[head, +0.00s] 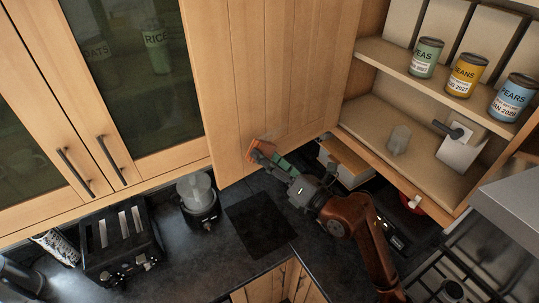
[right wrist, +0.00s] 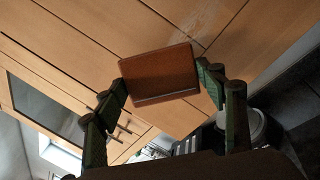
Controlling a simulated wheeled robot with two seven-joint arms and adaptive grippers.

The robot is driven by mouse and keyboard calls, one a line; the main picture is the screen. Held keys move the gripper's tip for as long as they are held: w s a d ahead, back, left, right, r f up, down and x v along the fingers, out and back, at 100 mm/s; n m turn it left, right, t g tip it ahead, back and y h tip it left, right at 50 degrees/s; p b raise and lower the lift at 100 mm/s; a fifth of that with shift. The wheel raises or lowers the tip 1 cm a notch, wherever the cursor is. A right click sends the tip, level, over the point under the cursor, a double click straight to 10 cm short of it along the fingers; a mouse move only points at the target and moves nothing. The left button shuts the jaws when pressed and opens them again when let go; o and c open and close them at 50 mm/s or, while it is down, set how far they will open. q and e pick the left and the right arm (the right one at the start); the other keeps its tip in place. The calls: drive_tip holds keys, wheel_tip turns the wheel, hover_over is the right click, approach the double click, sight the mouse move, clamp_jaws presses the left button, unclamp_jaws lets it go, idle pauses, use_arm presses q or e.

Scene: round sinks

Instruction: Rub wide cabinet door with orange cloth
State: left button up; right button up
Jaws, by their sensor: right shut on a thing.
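The wide wooden cabinet door (head: 268,75) stands open in the upper middle of the head view. My right gripper (head: 270,156) is at the lower part of its panelled face, shut on the orange cloth (head: 261,148). In the right wrist view the cloth (right wrist: 160,75) is a flat orange-brown block between the green fingers. It is against or very close to the door (right wrist: 100,50); exact contact cannot be told. A pale smudge (right wrist: 203,28) marks the wood above the cloth. My left gripper is not in view.
The open cabinet at right has shelves (head: 400,62) with several cans, including a yellow can (head: 466,75). Glass-fronted doors (head: 130,70) are at left. A black toaster (head: 122,243) and a small appliance (head: 198,200) stand on the dark counter. A hood corner (head: 510,200) is at right.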

drive_tip(key=v, duration=0.6)
drive_tip(key=shift+w+d+r+p, duration=0.2)
drive_tip(key=shift+r+p, duration=0.1)
drive_tip(key=shift+p, duration=0.1)
drive_tip(key=v, duration=0.3)
drive_tip(key=shift+r, duration=0.15)
idle(0.3)
drive_tip(key=shift+w, duration=0.1)
drive_tip(key=o, duration=0.9)
drive_tip(key=c, duration=0.9)
